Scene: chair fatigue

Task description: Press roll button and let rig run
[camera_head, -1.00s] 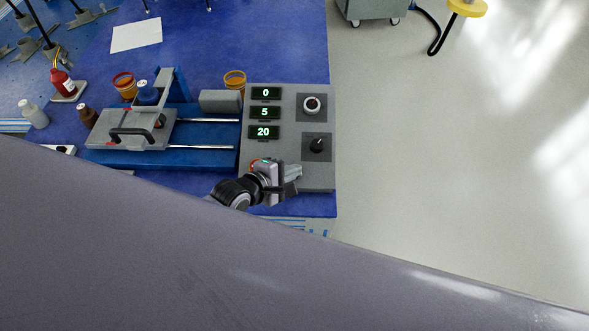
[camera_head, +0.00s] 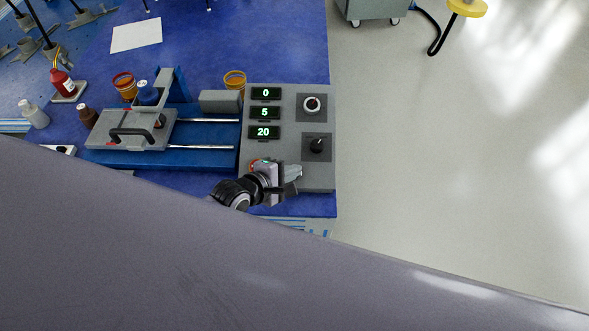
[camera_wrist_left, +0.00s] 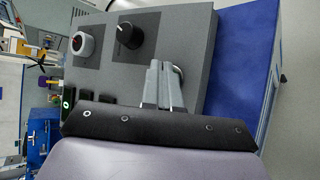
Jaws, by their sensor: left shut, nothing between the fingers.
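The grey control panel (camera_head: 325,176) sits at the right edge of the blue table. Its three displays (camera_head: 265,113) read 0, 5 and 20. A white knob (camera_head: 312,104) and a black knob (camera_head: 316,146) are on its right side; both also show in the left wrist view, the white knob (camera_wrist_left: 83,44) and the black knob (camera_wrist_left: 129,35). My left gripper (camera_head: 294,173) is shut and empty over the lower part of the panel. In the left wrist view its fingers (camera_wrist_left: 163,84) partly cover a round button (camera_wrist_left: 178,73). I cannot tell whether they touch it. My right gripper is not in view.
The blue rig with its grey sled (camera_head: 104,132) and rods (camera_head: 208,147) lies left of the panel. Several bottles, including a red one (camera_head: 63,82), and orange-rimmed jars stand around it. A white sheet (camera_head: 136,36) lies behind. My own arm covers the foreground.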

